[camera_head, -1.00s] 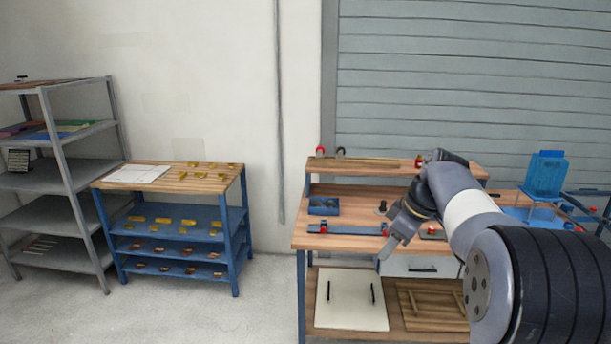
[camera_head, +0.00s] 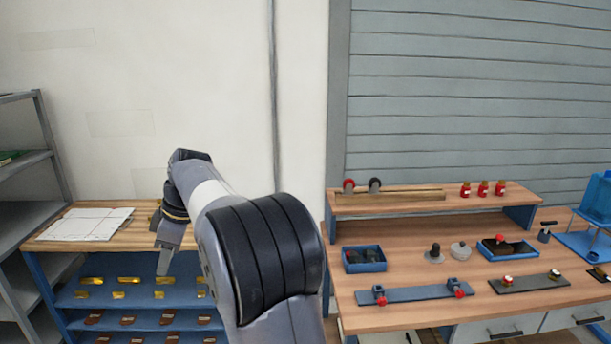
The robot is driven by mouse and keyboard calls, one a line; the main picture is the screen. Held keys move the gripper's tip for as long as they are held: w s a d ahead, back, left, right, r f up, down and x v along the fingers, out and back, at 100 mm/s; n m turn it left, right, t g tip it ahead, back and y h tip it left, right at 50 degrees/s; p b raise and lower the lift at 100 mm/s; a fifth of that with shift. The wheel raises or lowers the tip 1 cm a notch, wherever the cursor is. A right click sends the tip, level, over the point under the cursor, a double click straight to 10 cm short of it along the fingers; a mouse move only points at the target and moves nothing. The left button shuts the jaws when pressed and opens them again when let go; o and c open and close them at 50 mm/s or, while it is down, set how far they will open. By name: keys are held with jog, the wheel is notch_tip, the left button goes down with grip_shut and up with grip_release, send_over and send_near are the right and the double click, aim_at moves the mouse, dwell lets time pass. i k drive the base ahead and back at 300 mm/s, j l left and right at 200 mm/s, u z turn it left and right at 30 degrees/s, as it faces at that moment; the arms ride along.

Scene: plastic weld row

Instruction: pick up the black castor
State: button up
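What looks like the black castor (camera_head: 375,186) stands on the raised wooden shelf at the back left of the workbench, a dark round top above a grey lower part. A similar red castor (camera_head: 349,186) stands just left of it. My gripper (camera_head: 163,264) hangs fingers down at the left, in front of the blue rack and well apart from the castor. Its fingers are seen edge-on, so their opening does not show. I see nothing held in it.
The workbench (camera_head: 400,318) carries a blue tray (camera_head: 365,260), a dark knobbed piece (camera_head: 435,253), a second blue tray (camera_head: 508,258) and a blue clamp bar (camera_head: 415,294). Red-capped jars (camera_head: 483,188) stand right on the raised shelf. The blue rack (camera_head: 62,298) holds yellow parts.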

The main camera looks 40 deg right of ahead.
aim_at(376, 183)
jog(key=i+z, duration=0.3)
jog(key=i, duration=0.15)
jog(key=i+j+z, duration=0.15)
jog(key=i+z, duration=0.15)
jog(key=i, duration=0.15)
jog(key=i+j+z, duration=0.3)
jog(key=i, duration=0.15)
jog(key=i+z, duration=0.2)
jog(key=z, duration=0.25)
jog(key=i+z, duration=0.25)
jog(key=z, duration=0.25)
jog(key=i+z, duration=0.2)
jog(key=z, duration=0.25)
jog(key=i+j+z, duration=0.2)
jog(key=z, duration=0.3)
jog(key=i+j+z, duration=0.35)
jog(key=k+l, duration=0.1)
jog(key=l, duration=0.05)
